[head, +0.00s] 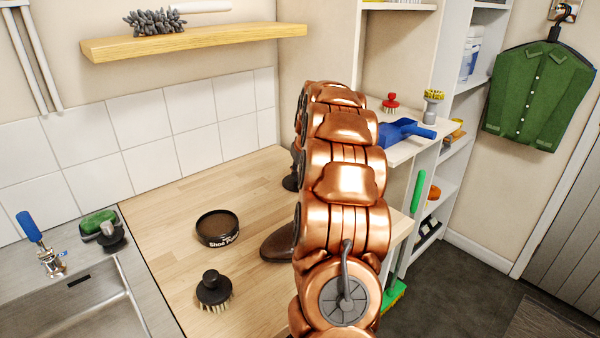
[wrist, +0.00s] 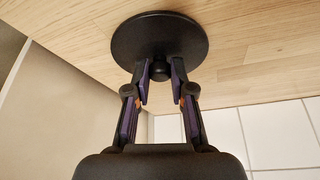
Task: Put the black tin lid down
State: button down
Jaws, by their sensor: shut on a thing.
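In the wrist view my gripper (wrist: 160,72) is shut on the small knob of the black tin lid (wrist: 160,35). The lid is a round flat dark disc and lies close to the wooden worktop; I cannot tell whether it touches. The open shoe polish tin (head: 217,240) stands on the worktop left of my arm, with brown polish showing inside.
A black-knobbed brush (head: 213,289) and a brown shoe (head: 278,245), partly behind my arm, are on the worktop (head: 165,235). The sink (head: 85,312) is at left. Bare wood lies behind the tin, before the tiled wall. A blue dustpan (head: 402,131) is on a shelf at right.

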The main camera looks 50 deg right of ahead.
jog(key=shift+f, duration=0.2)
jog(key=c, duration=1)
grip_release()
jog(key=b+v, duration=0.1)
jog(key=v, duration=1.1)
jog(key=shift+r+b, duration=0.2)
jog(key=shift+b, duration=0.15)
